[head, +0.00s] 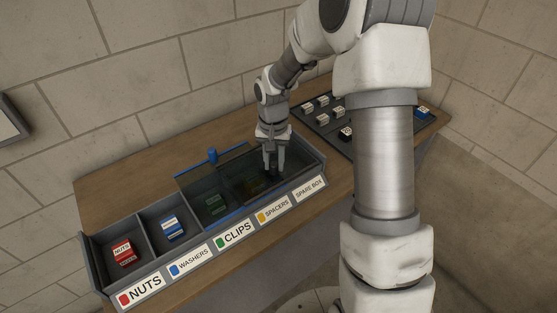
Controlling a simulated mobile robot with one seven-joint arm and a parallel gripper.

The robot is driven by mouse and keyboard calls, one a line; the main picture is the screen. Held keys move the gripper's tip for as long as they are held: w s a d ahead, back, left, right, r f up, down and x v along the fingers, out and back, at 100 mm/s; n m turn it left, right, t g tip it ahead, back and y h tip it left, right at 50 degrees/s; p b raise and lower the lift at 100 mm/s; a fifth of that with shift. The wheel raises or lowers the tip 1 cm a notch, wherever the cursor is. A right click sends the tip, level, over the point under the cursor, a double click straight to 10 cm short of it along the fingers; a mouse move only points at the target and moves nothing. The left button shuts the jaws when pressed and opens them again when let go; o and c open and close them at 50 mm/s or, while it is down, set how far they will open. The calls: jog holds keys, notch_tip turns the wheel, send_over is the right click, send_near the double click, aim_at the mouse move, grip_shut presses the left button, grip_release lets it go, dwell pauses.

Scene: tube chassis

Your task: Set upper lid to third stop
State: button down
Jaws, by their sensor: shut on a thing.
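A grey bin tray (88,262) holds a row of compartments labelled NUTS, WASHERS, CLIPS, SPACERS and SPARE BOX. A tinted see-through lid with blue edges and an upright blue knob (213,155) lies over the CLIPS part. Dark tinted see-through cover also shows over the SPACERS part, and its edges are hard to make out. My gripper (273,172) points down near the border of SPACERS and SPARE BOX. It is shut on a small dark piece, seemingly a lid knob, mostly hidden by the fingers. Which lid lies on top is hard to tell.
Red packs (124,252) lie in NUTS and blue-white packs (172,228) in WASHERS, both uncovered. A dark tray (333,138) with several small white blocks, a black one and a blue one stands at the right, partly behind my arm. The wooden bench (130,170) is clear behind the bins.

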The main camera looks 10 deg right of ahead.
jog(key=s+a, duration=0.1)
jog(key=a, duration=0.2)
jog(key=s+a+b, duration=0.1)
jog(key=a, duration=0.3)
jog(key=s+a+b, duration=0.1)
jog(key=s+a, duration=0.1)
jog(key=a, duration=0.1)
jog(key=shift+s+a+r, duration=0.1)
jog(key=shift+a, duration=0.15)
jog(key=c, duration=0.6)
grip_release()
notch_tip(320, 180, up, 17)
jog(key=shift+r, duration=0.15)
